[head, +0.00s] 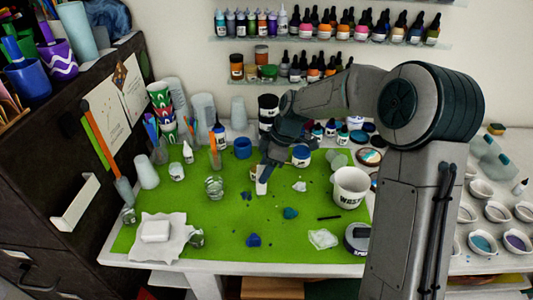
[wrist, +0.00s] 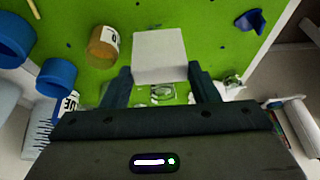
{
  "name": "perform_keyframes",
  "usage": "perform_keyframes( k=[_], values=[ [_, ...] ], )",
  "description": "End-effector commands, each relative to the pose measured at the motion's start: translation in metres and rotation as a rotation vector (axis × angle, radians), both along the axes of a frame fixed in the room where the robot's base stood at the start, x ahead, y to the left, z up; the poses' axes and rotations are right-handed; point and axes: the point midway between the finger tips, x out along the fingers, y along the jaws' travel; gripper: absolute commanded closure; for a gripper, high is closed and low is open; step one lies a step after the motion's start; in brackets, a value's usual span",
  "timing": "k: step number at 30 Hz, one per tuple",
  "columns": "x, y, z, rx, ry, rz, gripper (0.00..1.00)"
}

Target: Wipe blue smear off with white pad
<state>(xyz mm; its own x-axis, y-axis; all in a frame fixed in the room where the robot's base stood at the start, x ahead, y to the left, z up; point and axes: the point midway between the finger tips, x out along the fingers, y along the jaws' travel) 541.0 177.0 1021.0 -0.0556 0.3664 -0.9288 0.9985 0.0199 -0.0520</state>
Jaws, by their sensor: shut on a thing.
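My gripper (head: 265,170) is shut on a white pad (head: 262,187), over the middle of the green mat (head: 150,200). In the wrist view the pad (wrist: 160,55) shows as a pale block between the two dark fingers (wrist: 161,88). I cannot tell whether it touches the mat. A dark blue smear (head: 253,240) lies on the mat in front of the gripper, apart from the pad. A dark blue patch, seemingly the same smear, shows at upper right in the wrist view (wrist: 251,20). A teal patch (head: 290,213) lies to its right.
An amber jar (head: 254,173) stands close beside the pad. A blue cup (head: 242,148), a glass (head: 214,187) and a white waste tub (head: 350,187) stand around. A white block (head: 155,231) lies on a cloth at front left.

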Motion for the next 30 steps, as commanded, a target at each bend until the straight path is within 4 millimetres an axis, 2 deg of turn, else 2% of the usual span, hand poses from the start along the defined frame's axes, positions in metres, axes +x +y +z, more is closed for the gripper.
perform_keyframes(
  k=[3, 11, 30],
  values=[
    [0.0, 0.001, 0.014, 0.0, -0.002, 0.001, 1.0],
    [-0.001, 0.003, 0.034, 0.0, -0.001, 0.006, 1.0],
    [-0.001, 0.004, 0.033, 0.0, -0.001, 0.006, 1.0]
  ],
)
